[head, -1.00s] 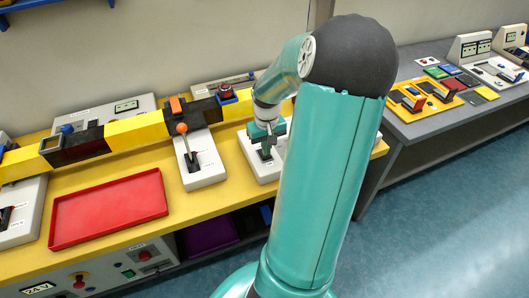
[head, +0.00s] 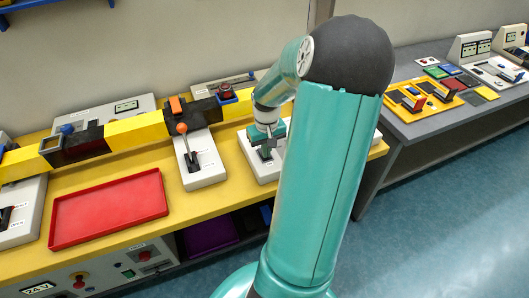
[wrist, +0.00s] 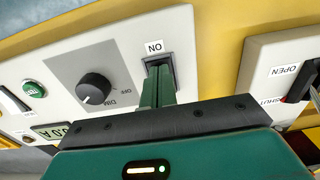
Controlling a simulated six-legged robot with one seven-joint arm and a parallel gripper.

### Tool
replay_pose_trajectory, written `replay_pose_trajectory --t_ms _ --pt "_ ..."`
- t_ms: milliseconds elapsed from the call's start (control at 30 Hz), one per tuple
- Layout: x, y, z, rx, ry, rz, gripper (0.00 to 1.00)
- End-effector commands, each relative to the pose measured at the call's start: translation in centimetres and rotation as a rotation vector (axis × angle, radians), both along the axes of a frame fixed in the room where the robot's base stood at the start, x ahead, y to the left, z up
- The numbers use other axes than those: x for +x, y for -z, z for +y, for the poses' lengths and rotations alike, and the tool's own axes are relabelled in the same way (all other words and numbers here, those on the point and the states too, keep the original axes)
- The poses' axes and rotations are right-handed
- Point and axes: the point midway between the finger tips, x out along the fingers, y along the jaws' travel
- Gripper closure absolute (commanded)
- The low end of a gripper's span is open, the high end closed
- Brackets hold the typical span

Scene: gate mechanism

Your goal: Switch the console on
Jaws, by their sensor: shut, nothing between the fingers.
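The console (wrist: 120,60) is a white panel with a dark switch slot (wrist: 154,62) beside an "ON" label in the wrist view. In the head view the white box (head: 257,172) stands on the yellow bench, partly hidden by my arm. My gripper (wrist: 158,75) is shut, its green fingers together at the slot, covering most of it. I cannot tell whether they touch the switch or which way it is set. My gripper also shows just above the box in the head view (head: 264,150).
A black dim knob (wrist: 93,88) and a green button (wrist: 34,89) sit on the panel left of the slot in the wrist view. A box marked "OPEN" and "SHUT" (wrist: 262,70) stands at right. In the head view, an orange-knobbed lever box (head: 200,168) and red tray (head: 108,208) lie left.

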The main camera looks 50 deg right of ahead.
Motion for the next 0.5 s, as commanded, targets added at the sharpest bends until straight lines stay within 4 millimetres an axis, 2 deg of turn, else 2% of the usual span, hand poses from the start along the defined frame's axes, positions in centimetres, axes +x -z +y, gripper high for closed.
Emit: replay_pose_trajectory --t_ms 500 --pt "0.0 -3.7 -0.1 -0.003 0.002 -0.001 1.0"
